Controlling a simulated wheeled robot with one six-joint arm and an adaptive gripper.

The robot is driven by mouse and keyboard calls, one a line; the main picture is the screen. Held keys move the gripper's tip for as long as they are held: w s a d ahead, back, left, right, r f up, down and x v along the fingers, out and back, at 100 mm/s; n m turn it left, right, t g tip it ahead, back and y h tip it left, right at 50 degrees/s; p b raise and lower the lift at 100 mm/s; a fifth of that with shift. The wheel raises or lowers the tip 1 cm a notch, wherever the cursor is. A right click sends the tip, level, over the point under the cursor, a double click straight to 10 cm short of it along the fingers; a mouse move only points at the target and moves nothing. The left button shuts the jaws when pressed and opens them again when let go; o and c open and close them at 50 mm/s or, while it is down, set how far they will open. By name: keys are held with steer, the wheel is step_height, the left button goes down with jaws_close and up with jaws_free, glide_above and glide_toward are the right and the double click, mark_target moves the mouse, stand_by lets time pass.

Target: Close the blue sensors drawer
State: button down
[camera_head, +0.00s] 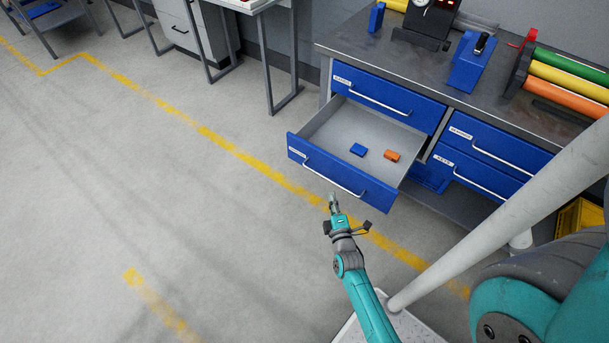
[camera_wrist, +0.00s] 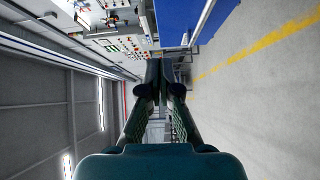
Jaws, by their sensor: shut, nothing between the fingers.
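The blue drawer (camera_head: 341,172) is pulled far out of the workbench, below another blue drawer that is shut. Its front has a pale handle bar and a label too small to read.
Shut blue drawers (camera_head: 496,145) sit at the right of the workbench (camera_head: 440,62). The bench top holds a blue box (camera_head: 472,65) and coloured rolls (camera_head: 565,80). A yellow crate (camera_head: 580,222) stands at the lower right. The floor left of the drawer is clear.

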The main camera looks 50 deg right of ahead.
steer(key=w, duration=0.1)
glide_toward(328, 158)
steer(key=w, duration=0.4)
steer(key=shift+w+d+r, duration=0.1)
steer(key=shift+w+d, duration=0.1)
steer(key=shift+d, duration=0.35)
steer(key=shift+w+d+r, duration=0.1)
steer(key=shift+w+d, duration=0.1)
steer(key=shift+d, duration=0.35)
steer(key=shift+w+d, duration=0.1)
steer(key=shift+d, duration=0.7)
steer(key=shift+d, duration=0.1)
